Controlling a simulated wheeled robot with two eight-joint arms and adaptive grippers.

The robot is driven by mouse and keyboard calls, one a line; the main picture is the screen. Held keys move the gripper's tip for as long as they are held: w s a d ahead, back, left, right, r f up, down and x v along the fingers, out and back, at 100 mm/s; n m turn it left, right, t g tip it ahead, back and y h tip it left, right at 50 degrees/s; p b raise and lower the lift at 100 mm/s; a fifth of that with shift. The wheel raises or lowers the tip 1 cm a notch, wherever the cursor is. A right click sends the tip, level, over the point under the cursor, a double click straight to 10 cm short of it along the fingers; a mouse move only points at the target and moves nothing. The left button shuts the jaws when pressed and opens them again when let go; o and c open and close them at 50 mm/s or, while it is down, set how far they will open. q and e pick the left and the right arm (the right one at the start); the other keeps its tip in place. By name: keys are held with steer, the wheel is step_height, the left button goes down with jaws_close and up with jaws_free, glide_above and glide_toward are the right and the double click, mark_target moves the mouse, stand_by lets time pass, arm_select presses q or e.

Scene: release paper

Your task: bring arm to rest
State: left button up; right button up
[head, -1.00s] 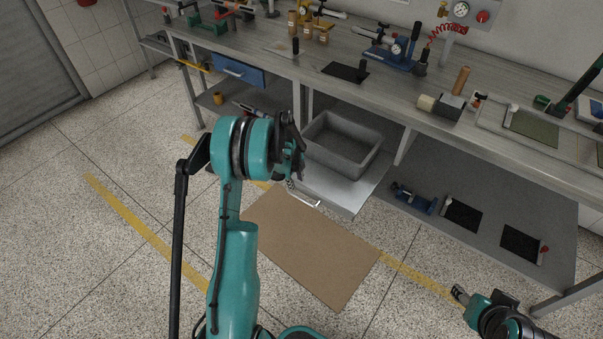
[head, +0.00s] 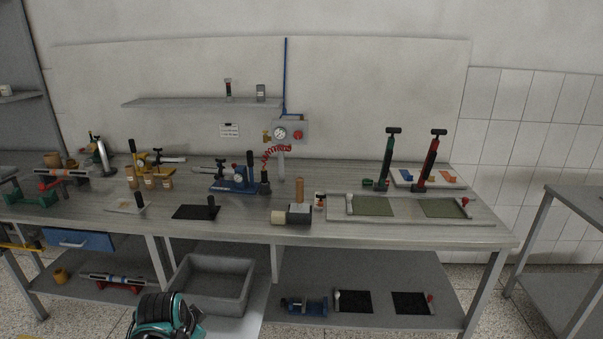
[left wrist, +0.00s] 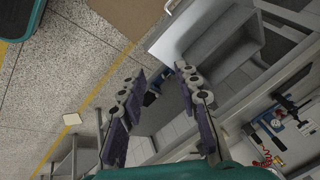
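The left wrist view shows my left gripper (left wrist: 160,72) open, its two dark fingers spread apart with nothing between them. In the head view only a teal and black part of my left arm shows at the bottom edge, in front of the lower shelf; the fingers cannot be made out there. My right arm and gripper are not in view.
A long workbench (head: 400,232) carries pumps, gauges and trays. A grey bin (head: 212,284) sits below it, also in the left wrist view (left wrist: 222,45). A brown sheet (left wrist: 135,12) lies on the speckled floor. Another table (head: 570,215) stands at right.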

arm_select(q)
steer(key=s+d+n+t, duration=0.1)
steer(key=s+d+n, duration=0.2)
steer(key=s, duration=0.3)
steer(key=s+d+r+n+t, duration=0.1)
steer(key=s+d+n, duration=0.2)
steer(key=s, duration=0.3)
steer(key=shift+s+d+n, duration=0.15)
steer(key=shift+d+n, duration=0.1)
steer(key=shift+n, duration=0.55)
